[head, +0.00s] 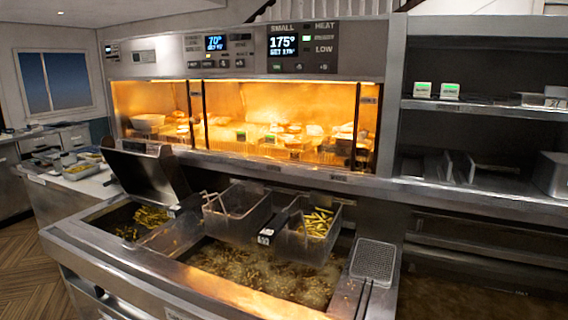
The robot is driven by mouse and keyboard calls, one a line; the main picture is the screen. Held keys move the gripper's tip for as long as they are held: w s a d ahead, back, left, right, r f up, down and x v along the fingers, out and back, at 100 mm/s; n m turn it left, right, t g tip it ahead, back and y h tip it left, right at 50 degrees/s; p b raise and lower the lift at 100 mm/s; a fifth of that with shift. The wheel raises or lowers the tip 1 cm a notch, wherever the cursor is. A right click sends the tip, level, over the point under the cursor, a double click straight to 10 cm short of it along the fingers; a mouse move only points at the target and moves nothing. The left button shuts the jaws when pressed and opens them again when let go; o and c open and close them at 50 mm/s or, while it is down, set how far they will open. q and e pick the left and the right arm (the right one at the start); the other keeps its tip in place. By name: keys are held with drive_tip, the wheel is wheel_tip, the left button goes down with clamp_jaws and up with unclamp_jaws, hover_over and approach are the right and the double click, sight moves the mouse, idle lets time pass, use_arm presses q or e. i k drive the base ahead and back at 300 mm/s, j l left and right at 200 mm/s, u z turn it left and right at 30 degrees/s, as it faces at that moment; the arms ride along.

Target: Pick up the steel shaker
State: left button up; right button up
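I cannot make out a steel shaker for certain in the head view. A grey perforated metal piece (374,262) lies at the right end of the fryer; I cannot tell what it is. Neither of my grippers is in view.
The fryer (265,277) holds bubbling oil. An empty basket (236,213) and a basket of fries (312,232) sit at its back edge. More fries lie in a left bay (146,221) beside a tilted dark panel (147,171). A lit warming cabinet (285,104) and shelves (490,107) stand behind.

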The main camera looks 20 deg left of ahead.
sight(57, 162)
drive_tip(key=u, duration=2)
drive_tip(key=i+j+u, duration=0.4)
drive_tip(key=i, duration=0.4)
drive_tip(key=i+u, duration=0.4)
drive_tip(key=i, duration=0.35)
drive_tip(key=i+z, duration=0.15)
drive_tip(key=i, duration=0.9)
drive_tip(key=i+j+z, duration=0.15)
drive_tip(key=i, duration=0.9)
